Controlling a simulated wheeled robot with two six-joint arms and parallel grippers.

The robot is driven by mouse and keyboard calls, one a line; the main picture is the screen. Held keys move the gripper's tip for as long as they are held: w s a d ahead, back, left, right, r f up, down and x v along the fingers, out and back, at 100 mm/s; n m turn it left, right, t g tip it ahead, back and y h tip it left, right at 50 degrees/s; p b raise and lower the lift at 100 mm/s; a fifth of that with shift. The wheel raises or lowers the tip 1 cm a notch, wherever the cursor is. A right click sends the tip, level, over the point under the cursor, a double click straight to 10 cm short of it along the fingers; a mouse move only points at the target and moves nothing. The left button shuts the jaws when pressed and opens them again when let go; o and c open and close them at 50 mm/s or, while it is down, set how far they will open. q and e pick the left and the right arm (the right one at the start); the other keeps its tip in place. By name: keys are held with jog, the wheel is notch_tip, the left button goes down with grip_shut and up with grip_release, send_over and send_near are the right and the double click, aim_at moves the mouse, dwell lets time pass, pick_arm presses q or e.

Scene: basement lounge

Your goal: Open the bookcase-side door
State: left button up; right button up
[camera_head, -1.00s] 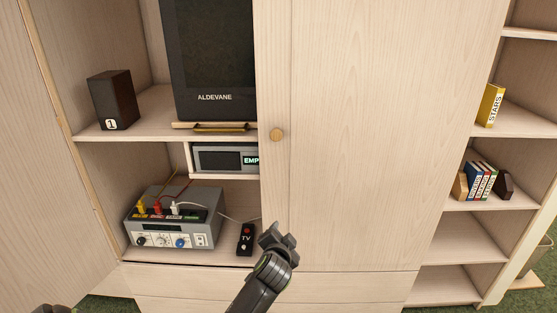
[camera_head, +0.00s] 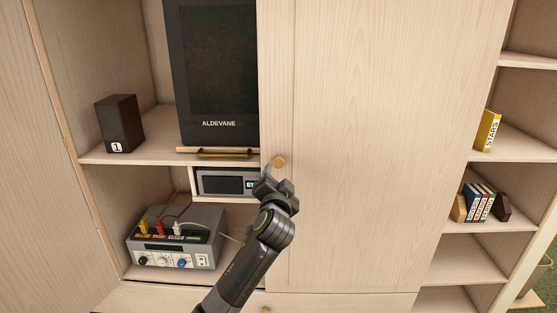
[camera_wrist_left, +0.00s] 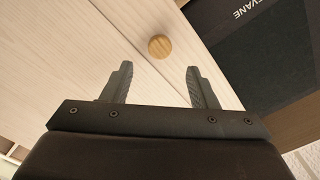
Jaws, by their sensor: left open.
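The bookcase-side door (camera_head: 375,140) is a pale wood panel at the centre right, beside the open bookcase shelves, and it is closed. Its round wooden knob (camera_head: 279,162) sits near the door's left edge. My left gripper (camera_head: 277,184) is just below the knob in the head view. In the left wrist view the knob (camera_wrist_left: 160,47) lies ahead of the open fingers, between their lines but beyond the tips. The gripper (camera_wrist_left: 157,70) is open and empty, apart from the knob. My right gripper does not show.
The bookcase shelves (camera_head: 475,205) at right hold a yellow book (camera_head: 487,131) and several small books. The open left section holds a dark speaker (camera_head: 120,124), a screen (camera_head: 218,75), a grey display box (camera_head: 225,183) and a grey device with cables (camera_head: 172,247).

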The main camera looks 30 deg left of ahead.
aim_at(279, 164)
pick_arm(q)
jog(key=p+x, duration=0.1)
jog(key=x, duration=0.6)
jog(key=shift+w+a, duration=0.15)
jog(key=shift+w, duration=0.2)
jog(key=shift+p+x, duration=0.4)
jog(key=shift+x, duration=0.55)
grip_shut()
